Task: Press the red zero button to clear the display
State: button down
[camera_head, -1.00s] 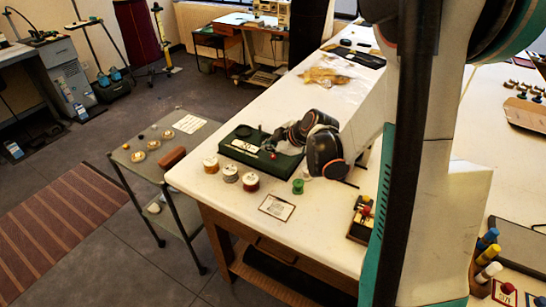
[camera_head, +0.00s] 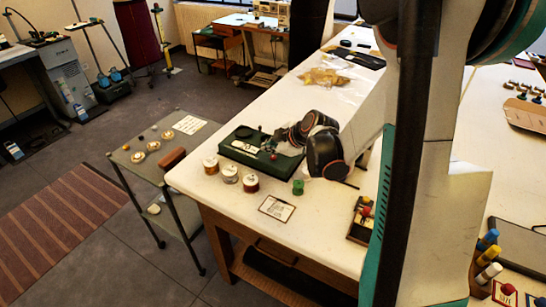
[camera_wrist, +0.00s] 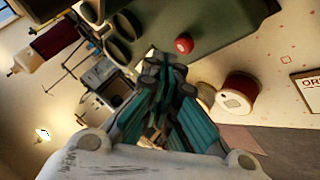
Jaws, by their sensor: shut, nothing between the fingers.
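The dark green box (camera_head: 240,157) lies on the long white table, with pale display windows (camera_head: 243,146) on its upper face. The red button (camera_head: 273,156) is a small round knob near its front right part. It also shows in the wrist view (camera_wrist: 184,43), on the green surface, clear of the fingers. My gripper (camera_head: 281,136) is over the right part of the box, just behind the button in the head view. In the wrist view the teal and black fingers (camera_wrist: 163,68) are closed together and empty, their tips left of and below the button. I cannot read the display.
Three thread spools stand before the box, the nearest dark red (camera_head: 251,183). A grey cart (camera_head: 133,150) stands left of the table. The table front around the card is mostly clear.

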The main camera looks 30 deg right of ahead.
aim_at(271, 158)
jog(key=shift+f, duration=0.1)
jog(key=shift+f+b, duration=0.35)
jog(key=shift+b, duration=0.15)
jog(key=shift+f+b, duration=0.45)
dwell(0.5)
jog(key=shift+r, duration=0.2)
jog(key=shift+r+p, duration=0.6)
jog(key=shift+r, duration=0.15)
notch_tip(271, 158, up, 5)
jog(key=p, duration=0.3)
dwell(0.5)
jog(key=shift+a, duration=0.1)
dwell(0.5)
